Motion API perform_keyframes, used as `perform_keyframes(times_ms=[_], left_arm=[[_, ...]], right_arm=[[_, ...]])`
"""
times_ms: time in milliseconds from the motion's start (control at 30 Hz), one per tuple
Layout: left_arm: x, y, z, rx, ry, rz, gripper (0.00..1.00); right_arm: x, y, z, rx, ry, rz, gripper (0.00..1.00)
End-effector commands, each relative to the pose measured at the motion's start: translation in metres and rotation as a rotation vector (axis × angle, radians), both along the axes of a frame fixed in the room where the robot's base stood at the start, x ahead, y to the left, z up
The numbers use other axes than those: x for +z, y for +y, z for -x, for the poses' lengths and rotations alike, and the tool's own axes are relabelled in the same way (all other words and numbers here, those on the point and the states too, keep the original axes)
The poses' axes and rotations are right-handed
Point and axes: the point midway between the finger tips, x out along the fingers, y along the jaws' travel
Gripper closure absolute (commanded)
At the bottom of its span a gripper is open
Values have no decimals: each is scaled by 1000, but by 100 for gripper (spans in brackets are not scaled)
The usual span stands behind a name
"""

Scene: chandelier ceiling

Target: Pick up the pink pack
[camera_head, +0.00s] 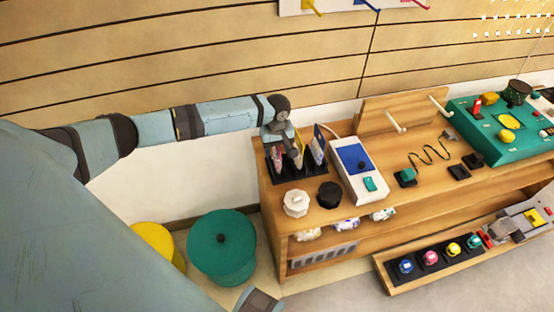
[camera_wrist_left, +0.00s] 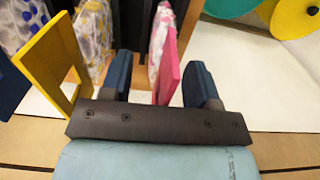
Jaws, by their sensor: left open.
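The pink pack (camera_wrist_left: 169,68) has a flat pink edge panel and a clear patterned bag. In the left wrist view it stands between the two dark blue fingers of my open left gripper (camera_wrist_left: 160,78), closer to the right finger, with a gap to the left one. In the head view my left gripper (camera_head: 283,142) is above the dark rack (camera_head: 312,176) at the table's left end. The pink pack (camera_head: 276,158) is partly hidden by the gripper there.
A yellow-framed pack (camera_wrist_left: 48,62) stands beside the left finger, and a blue-edged one (camera_wrist_left: 10,85) is further left. A white box with a blue panel (camera_head: 357,160), a white knob (camera_head: 296,202) and a black knob (camera_head: 329,194) are close to the rack. A green bin (camera_head: 222,250) stands on the floor.

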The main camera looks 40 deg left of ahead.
Motion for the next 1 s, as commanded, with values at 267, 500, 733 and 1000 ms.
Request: perform_keyframes(times_ms=[267, 500, 733, 1000], left_arm=[[-1, 0, 0, 0, 0, 0, 56], [-1, 0, 0, -1, 0, 0, 100], [0, 0, 0, -1, 0, 0, 100], [19, 0, 0, -1, -1, 1, 100]], right_arm=[[1, 0, -1, 0, -1, 1, 47], [1, 0, -1, 0, -1, 1, 47], [1, 0, -1, 0, -1, 1, 47], [4, 0, 0, 0, 1, -1, 47]])
